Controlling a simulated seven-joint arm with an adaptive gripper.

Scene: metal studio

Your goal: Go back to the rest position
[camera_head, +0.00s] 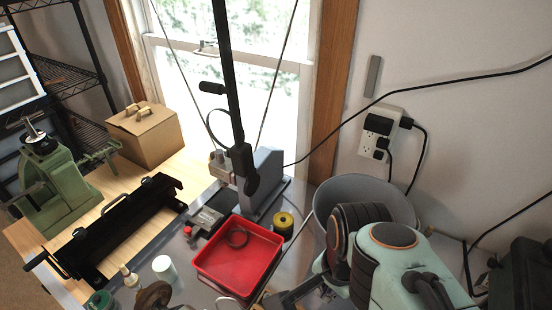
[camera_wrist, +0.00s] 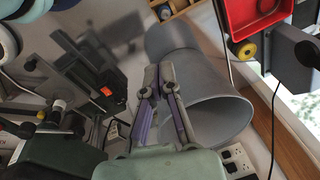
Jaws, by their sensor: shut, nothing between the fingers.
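My gripper (camera_wrist: 158,70) is in the middle of the wrist view. Its two fingers are together with nothing between them. Behind and to the right of the fingers in that view is a large grey bin (camera_wrist: 215,118). In the head view my arm comes in at the lower right, in front of the grey bin (camera_head: 375,186), and covers part of it. I cannot make out the fingertips clearly in the head view.
A red tray (camera_head: 238,262) holding a dark ring, a yellow spool (camera_head: 284,222) and a white cylinder (camera_head: 163,268) stand on the table. A grey upright stand (camera_head: 266,178) is near the window. A cardboard box (camera_head: 146,134) and green machine (camera_head: 58,185) are left.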

